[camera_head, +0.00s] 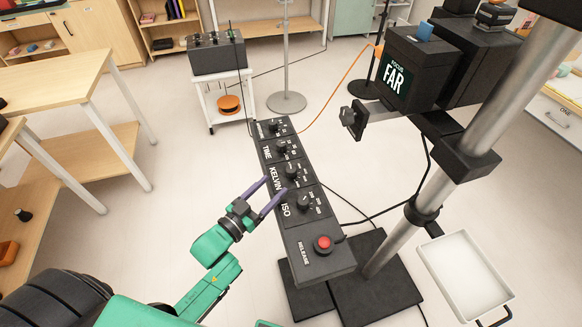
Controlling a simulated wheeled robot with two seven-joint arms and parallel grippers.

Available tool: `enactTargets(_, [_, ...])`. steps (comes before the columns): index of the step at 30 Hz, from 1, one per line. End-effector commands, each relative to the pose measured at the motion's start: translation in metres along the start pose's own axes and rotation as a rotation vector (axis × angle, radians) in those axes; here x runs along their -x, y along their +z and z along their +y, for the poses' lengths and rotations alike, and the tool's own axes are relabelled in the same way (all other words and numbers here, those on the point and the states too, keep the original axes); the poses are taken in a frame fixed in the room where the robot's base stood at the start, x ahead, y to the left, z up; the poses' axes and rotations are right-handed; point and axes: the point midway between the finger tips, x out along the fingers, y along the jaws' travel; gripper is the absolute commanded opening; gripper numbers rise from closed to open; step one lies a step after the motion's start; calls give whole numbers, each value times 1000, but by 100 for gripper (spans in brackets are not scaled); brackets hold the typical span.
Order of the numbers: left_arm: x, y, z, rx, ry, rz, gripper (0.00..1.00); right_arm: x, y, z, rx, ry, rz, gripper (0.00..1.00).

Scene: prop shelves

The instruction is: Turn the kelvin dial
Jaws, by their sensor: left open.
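A long black control panel (318,240) stands at the centre, with a column of dark knobs. The kelvin dial (291,171) is a black knob beside the white "KELVIN" label, between the TIME dial (281,147) and the ISO dial (303,201). My left gripper (276,184) has two purple fingers, spread open and empty. Its tips are at the panel's left edge, by the KELVIN and ISO labels, just short of the kelvin dial in the picture. I cannot tell whether a finger touches the panel. My right gripper is out of view.
A red release button (323,243) sits on the panel's near end. A metal pole (470,120) carries a black "FOCUS FAR" box (395,80) on the right. A white tray (468,275) is at lower right. A wooden table (55,80) stands left; floor between is clear.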

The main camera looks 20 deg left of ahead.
Motion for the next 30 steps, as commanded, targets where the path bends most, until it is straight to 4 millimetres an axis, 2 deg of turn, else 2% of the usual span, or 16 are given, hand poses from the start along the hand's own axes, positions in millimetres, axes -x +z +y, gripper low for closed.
enactTargets(3, [-34,-4,-1,-1,-1,5,70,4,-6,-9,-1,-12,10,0])
enactTargets(9, [-76,0,0,1,-2,0,70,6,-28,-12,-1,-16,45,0])
enactTargets(13, [-86,0,0,0,-1,-1,70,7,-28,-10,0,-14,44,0])
enactTargets(20, [-86,1,0,0,-1,-2,70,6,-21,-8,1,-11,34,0])
enactTargets(21, [-86,1,0,0,-1,-2,54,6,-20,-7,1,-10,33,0])
enactTargets(25, [-86,1,0,0,-1,-2,5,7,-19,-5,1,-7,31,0])
enactTargets(26, [-86,1,0,0,-1,-2,0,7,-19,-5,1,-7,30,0])
enactTargets(30, [-86,1,0,-1,1,-2,0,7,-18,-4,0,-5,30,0])
